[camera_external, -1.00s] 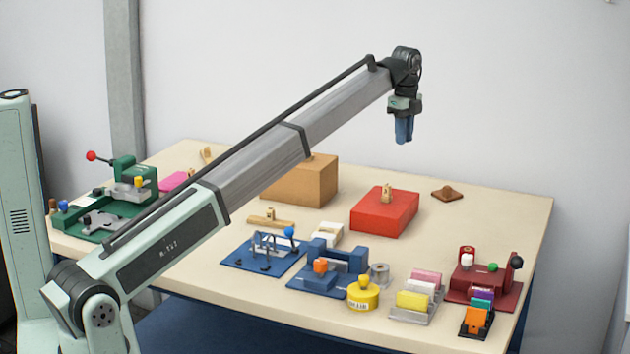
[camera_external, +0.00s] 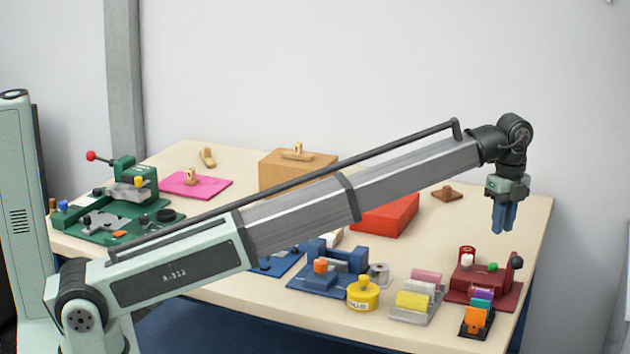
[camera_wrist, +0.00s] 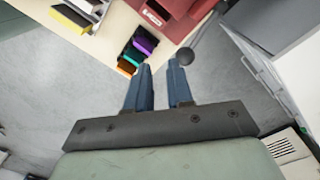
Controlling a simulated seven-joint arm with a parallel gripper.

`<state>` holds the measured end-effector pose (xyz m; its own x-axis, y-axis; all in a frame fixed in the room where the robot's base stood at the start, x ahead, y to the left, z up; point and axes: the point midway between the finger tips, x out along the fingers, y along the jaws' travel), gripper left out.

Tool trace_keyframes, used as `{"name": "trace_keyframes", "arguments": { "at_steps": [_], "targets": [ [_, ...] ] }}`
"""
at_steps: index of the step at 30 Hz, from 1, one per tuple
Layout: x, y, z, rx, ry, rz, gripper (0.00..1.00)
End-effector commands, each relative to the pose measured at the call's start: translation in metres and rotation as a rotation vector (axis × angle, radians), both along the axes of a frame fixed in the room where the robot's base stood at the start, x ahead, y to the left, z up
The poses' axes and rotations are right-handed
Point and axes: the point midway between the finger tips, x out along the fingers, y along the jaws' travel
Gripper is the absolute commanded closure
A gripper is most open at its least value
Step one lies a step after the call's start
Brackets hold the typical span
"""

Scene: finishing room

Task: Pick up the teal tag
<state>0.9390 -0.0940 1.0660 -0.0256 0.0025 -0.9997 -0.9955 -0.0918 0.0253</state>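The teal tag (camera_external: 481,304) stands in a small dark rack (camera_external: 467,334) at the right front of the table, between an orange tag (camera_external: 477,318) and a purple tag (camera_external: 484,294). In the wrist view the teal tag (camera_wrist: 133,55) shows only as a narrow strip, just up and left of my fingertips. My gripper (camera_external: 503,231) points down, well above the table's right side, clear of the rack. In the wrist view my gripper (camera_wrist: 159,65) has a gap between its two blue fingers, with nothing held.
A dark red fixture (camera_external: 460,290) with knobs stands right behind the rack. A grey holder (camera_external: 409,316) with yellow and pink cards stands to its left, then a yellow round container (camera_external: 362,296). The table's right edge is close to the rack.

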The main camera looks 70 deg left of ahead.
Motion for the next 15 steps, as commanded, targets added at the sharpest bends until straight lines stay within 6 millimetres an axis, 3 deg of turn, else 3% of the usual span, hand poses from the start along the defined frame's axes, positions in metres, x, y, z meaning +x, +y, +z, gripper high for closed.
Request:
{"name": "trace_keyframes", "arguments": {
  "at_steps": [1,6,15],
  "targets": [
    [-0.010,-0.016,-0.003,0.002,0.000,0.041,0.79],
    [-0.028,-0.047,-0.010,0.008,-0.002,0.257,0.79],
    [-0.050,-0.055,-0.019,0.020,-0.006,0.794,0.79]
  ]
}}
